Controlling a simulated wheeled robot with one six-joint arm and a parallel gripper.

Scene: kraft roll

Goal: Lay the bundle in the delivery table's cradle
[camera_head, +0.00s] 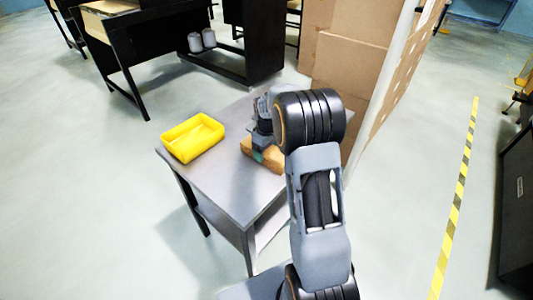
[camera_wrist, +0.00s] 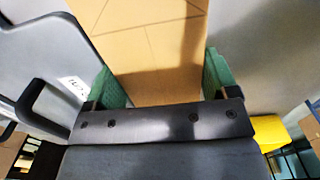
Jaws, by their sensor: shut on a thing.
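My gripper (camera_head: 262,152) is over the grey metal table (camera_head: 215,182), near its far right side, and points down. Its two green fingers (camera_wrist: 160,82) are shut on the brown bundle (camera_wrist: 155,45), one on each side, in the wrist view. The bundle also shows in the head view (camera_head: 273,164), partly hidden by my gripper and arm. It is low over the tabletop or touching it; I cannot tell which. I cannot make out a cradle in either view.
A yellow bin (camera_head: 193,137) stands on the table's left side, apart from the bundle. It also shows at the wrist view's right edge (camera_wrist: 268,130). Brown cartons (camera_head: 345,65) stand behind the table. The tabletop's front is bare. A black workbench (camera_head: 140,45) stands farther back.

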